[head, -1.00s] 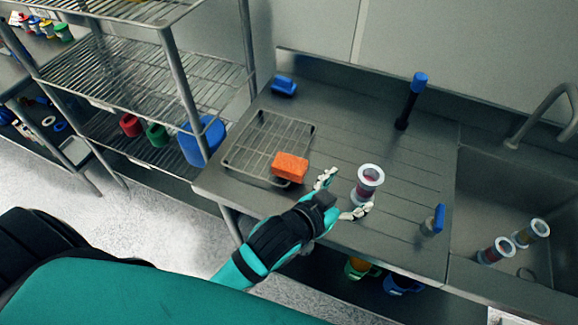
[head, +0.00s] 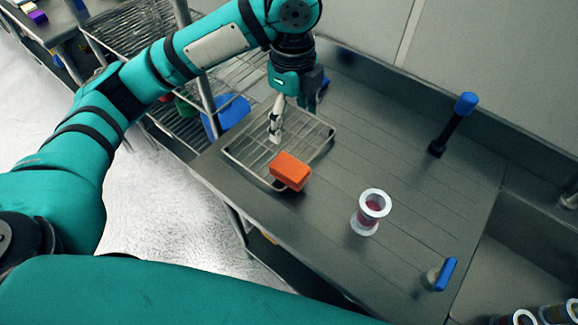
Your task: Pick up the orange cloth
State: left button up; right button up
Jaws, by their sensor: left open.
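The orange cloth (head: 290,171) looks like a small folded block. It lies at the near right edge of a wire drying rack (head: 237,154) on the steel counter. My left gripper (head: 275,133) hangs fingers down over the rack, just beyond the cloth and slightly left of it. It is open and holds nothing. My right gripper is not in view.
A white-rimmed spool-like container (head: 374,203) stands on the counter (head: 330,230) right of the cloth. A blue-handled tool (head: 440,274) and a blue-topped black post (head: 453,125) stand further right. A wire shelf with a blue container (head: 228,115) is at left.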

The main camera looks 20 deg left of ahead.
pick_arm(q)
jog(key=f, duration=0.4)
jog(key=f+p, duration=0.1)
jog(key=f, duration=0.1)
jog(key=shift+s+a, duration=0.3)
send_over(290, 166)
notch_tip(290, 166, down, 5)
jog(key=shift+r+p, duration=0.2)
jog(key=shift+p, duration=0.15)
jog(key=shift+f, duration=0.85)
notch_tip(290, 166, down, 4)
jog(key=shift+r+p, duration=0.15)
jog(key=shift+p, duration=0.7)
jog(key=shift+f, duration=0.5)
jog(key=c, duration=1.3)
jog(key=shift+o, duration=0.2)
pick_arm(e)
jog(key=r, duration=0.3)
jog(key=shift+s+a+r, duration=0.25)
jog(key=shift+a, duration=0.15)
